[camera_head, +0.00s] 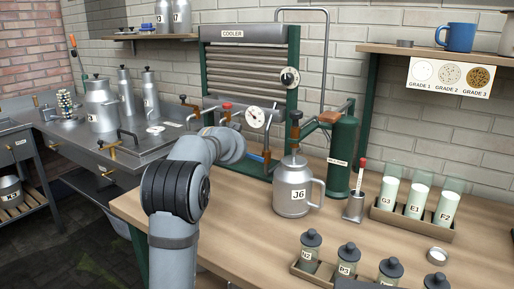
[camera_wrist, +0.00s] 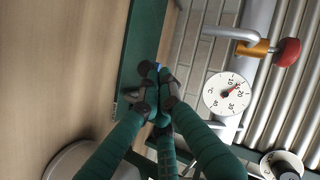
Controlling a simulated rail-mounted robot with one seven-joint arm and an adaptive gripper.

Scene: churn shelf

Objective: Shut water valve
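A blue handle (camera_head: 266,157), likely the water valve, sits low on the pipework below a round white gauge (camera_head: 255,117) in the head view. In the wrist view a small blue part (camera_wrist: 153,73) shows between the dark fingertips of my gripper (camera_wrist: 156,88). The green ribbed fingers converge closely around it. Whether they press on it is not clear, as the tips cover most of it. In the head view my arm reaches to the pipework and hides much of my gripper.
The gauge is right of my fingers in the wrist view (camera_wrist: 222,93), with a red knob (camera_wrist: 288,52) beyond it. Jars (camera_head: 346,260) and glasses (camera_head: 415,202) occupy the right bench.

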